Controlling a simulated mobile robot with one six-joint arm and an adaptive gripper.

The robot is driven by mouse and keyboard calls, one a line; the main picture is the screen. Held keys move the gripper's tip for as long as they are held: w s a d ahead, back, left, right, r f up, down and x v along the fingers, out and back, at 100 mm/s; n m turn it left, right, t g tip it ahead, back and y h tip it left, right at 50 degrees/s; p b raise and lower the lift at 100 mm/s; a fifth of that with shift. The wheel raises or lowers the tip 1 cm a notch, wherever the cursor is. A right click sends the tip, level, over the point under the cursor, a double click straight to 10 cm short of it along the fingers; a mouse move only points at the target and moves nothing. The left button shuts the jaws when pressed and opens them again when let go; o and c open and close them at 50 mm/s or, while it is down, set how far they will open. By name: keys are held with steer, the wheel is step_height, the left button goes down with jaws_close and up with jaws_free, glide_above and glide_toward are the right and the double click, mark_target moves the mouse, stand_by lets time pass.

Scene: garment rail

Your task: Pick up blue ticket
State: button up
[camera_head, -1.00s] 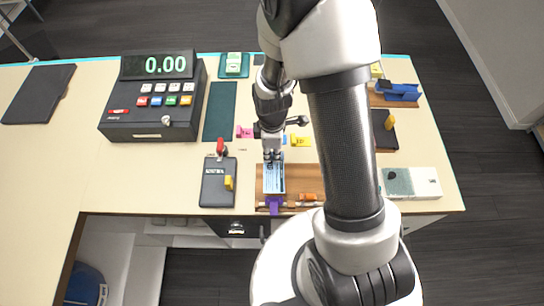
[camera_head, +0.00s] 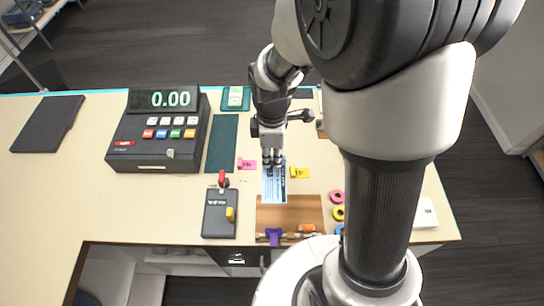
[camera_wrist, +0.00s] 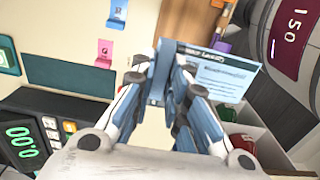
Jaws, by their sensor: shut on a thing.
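The blue ticket (camera_head: 273,186) is a light blue printed card with a dark band. My gripper (camera_head: 273,164) is shut on one end of it, and the card extends toward the front over the near part of the counter. In the wrist view the ticket (camera_wrist: 228,78) shows beyond my gripper (camera_wrist: 165,85), with its dark header and printed lines visible. The gripped end is partly hidden by the fingers.
A brown board (camera_head: 290,212) with a purple clip (camera_head: 274,237) lies in front. A pink tag (camera_head: 247,164) and a yellow tag (camera_head: 300,173) flank my gripper. The cash register (camera_head: 160,135) stands left. My arm hides much of the right side.

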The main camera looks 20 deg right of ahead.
steer(key=shift+r+p, duration=1.15)
steer(key=shift+r, duration=0.5)
